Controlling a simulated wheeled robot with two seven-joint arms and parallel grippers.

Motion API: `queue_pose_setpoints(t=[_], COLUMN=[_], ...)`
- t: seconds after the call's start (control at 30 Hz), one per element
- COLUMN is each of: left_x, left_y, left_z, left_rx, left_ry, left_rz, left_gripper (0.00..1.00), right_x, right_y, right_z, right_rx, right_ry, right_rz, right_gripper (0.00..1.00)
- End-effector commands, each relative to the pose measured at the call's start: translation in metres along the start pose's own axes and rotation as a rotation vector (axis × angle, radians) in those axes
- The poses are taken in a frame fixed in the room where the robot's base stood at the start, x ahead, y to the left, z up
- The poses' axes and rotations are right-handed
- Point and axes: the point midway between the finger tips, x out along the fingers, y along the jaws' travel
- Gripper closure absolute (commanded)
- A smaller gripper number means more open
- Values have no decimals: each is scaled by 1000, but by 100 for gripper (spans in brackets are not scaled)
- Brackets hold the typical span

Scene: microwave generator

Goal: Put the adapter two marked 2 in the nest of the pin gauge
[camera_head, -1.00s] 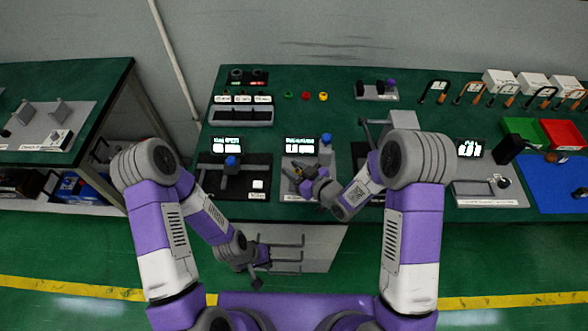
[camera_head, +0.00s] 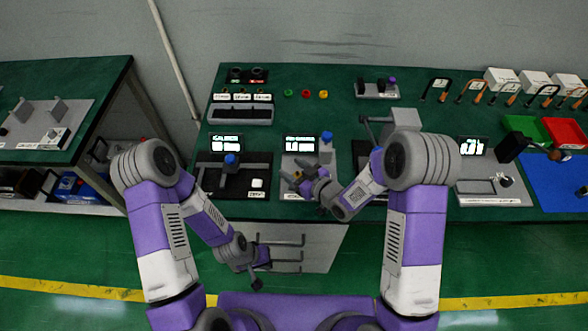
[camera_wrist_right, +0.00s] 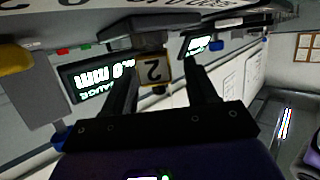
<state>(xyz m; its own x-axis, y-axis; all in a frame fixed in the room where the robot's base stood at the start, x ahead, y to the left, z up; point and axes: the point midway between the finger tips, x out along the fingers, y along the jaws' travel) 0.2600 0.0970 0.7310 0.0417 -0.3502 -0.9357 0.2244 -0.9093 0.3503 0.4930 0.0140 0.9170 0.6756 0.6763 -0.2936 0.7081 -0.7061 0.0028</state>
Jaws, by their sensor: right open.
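In the right wrist view, which is upside down, the adapter two (camera_wrist_right: 153,70) shows a dark 2 on a tan face. It touches or sits against a grey block (camera_wrist_right: 138,36) of the gauge; how deep it is seated cannot be told. My right gripper (camera_wrist_right: 165,82) is open, its two dark fingers apart on either side of the adapter's face, not visibly touching it. In the head view my right gripper (camera_head: 299,178) is over the pin gauge station (camera_head: 293,160), hiding the adapter and nest. My left gripper (camera_head: 257,284) hangs low in front of the bench, far from the station; its jaws are too small to read.
A lit gauge display (camera_wrist_right: 103,80) and a blue knob (camera_wrist_right: 60,133) are near the right gripper. Left of it stands a dark station with a blue-topped part (camera_head: 231,160). A grey machine (camera_head: 403,121) stands to its right. Coloured buttons (camera_head: 305,93) are behind.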

Motion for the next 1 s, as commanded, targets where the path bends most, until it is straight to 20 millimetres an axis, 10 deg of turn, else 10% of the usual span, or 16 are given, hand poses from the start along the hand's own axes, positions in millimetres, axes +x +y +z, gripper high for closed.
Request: queue_pose_setpoints(t=[0.3,0.7,1.0], left_x=[-21,-17,-18], left_y=[8,6,7], left_z=[1,1,1], left_rx=[0,0,0], left_ry=[0,0,0], left_rz=[0,0,0], left_gripper=[100,100,100], right_x=[-6,-99,-123], right_y=[0,1,0], right_z=[-15,-11,-11], right_rx=[1,5,2], right_ry=[-4,-1,-2], right_rz=[-1,5,1], right_gripper=[43,43,43])
